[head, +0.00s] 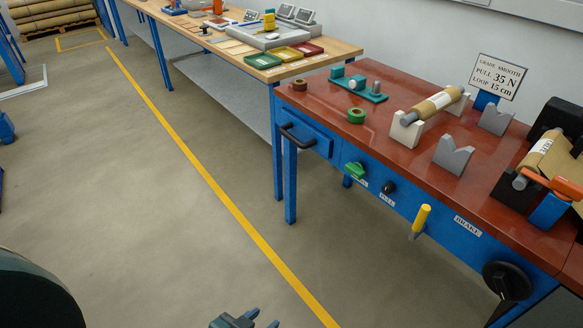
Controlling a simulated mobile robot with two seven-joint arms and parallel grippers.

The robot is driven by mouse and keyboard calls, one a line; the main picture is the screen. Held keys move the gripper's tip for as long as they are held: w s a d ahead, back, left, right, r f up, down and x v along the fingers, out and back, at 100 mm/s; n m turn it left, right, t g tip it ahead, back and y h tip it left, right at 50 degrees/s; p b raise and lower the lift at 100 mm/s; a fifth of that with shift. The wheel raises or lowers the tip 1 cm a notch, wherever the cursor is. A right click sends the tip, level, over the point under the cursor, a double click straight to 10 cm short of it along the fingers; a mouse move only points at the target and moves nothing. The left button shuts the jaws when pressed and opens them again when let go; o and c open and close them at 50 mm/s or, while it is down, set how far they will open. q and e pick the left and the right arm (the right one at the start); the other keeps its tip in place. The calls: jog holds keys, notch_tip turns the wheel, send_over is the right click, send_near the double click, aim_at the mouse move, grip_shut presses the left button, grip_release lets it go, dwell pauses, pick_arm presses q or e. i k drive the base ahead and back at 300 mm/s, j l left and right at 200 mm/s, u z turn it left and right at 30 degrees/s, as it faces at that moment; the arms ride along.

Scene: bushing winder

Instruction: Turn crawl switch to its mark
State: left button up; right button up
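The red-topped winder bench (400,150) has controls on its blue front. A green knob (355,170) sits at the left of this panel, with a small label beside it too small to read. A black knob (389,187) to its right has a label that seems to read PULL. I cannot tell for sure which is the crawl switch; the green knob looks likeliest. Its mark is not discernible. My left gripper (262,319) shows only at the bottom edge, over the floor, well apart from the panel. Its fingertips look apart, with nothing visible between them. My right gripper is out of view.
A yellow lever (421,219) by the BRAKE label and a black handwheel (507,281) stick out from the panel. A drawer handle (297,134) juts out at the left. The floor (150,200) before the bench is clear.

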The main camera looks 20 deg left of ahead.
aim_at(356, 169)
jog(key=u, duration=0.1)
jog(key=i+j, duration=0.1)
jog(key=i, duration=0.95)
jog(key=l+z, duration=0.05)
